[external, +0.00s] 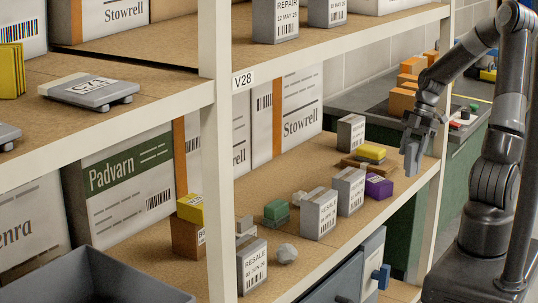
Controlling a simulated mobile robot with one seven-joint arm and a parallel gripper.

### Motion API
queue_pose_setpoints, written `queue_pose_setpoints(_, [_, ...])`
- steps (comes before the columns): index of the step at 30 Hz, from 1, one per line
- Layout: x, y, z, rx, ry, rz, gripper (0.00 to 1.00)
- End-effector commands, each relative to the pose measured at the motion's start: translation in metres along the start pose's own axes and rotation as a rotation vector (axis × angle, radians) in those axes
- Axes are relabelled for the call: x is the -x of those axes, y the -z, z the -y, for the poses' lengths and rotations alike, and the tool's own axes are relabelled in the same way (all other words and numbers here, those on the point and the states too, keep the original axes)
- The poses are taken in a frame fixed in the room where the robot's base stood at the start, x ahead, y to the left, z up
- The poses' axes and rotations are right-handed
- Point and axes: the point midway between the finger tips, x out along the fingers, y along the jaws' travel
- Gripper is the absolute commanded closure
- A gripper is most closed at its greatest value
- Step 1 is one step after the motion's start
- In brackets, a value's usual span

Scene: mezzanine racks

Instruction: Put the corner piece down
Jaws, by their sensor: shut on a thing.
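My gripper (412,143) is at the right end of the middle shelf, in front of the rack's right post and above the shelf board. It is shut on a small grey piece (411,161), taken as the corner piece, which hangs below the fingers. The piece and the dark fingers are hard to tell apart at this size. The middle shelf (335,225) is brown board with a pale front edge. A purple labelled block (379,187) lies on it, below and left of my gripper.
Grey labelled boxes (319,214), a yellow block (371,151), a green block (276,210) and crumpled lumps (287,253) stand on the middle shelf. Large Stowrell cartons (301,113) line its back. The upper shelf (350,33) overhangs it. A dark bench with orange blocks (402,100) is behind.

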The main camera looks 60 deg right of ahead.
Motion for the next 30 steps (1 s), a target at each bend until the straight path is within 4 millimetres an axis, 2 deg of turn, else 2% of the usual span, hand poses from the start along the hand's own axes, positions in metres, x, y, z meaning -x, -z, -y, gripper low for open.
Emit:
queue_pose_setpoints(6, [0.026, -0.013, -0.037, -0.105, -0.047, -0.004, 0.71])
queue_pose_setpoints(13, [0.031, -0.009, -0.094, -0.19, -0.081, -0.003, 0.71])
queue_pose_setpoints(19, [0.023, 0.001, -0.151, -0.286, -0.119, -0.002, 0.71])
queue_pose_setpoints(24, [0.006, 0.004, -0.199, -0.414, -0.171, -0.001, 0.71])
queue_pose_setpoints(30, [-0.014, 0.003, -0.243, -0.581, -0.241, 0.001, 0.71])
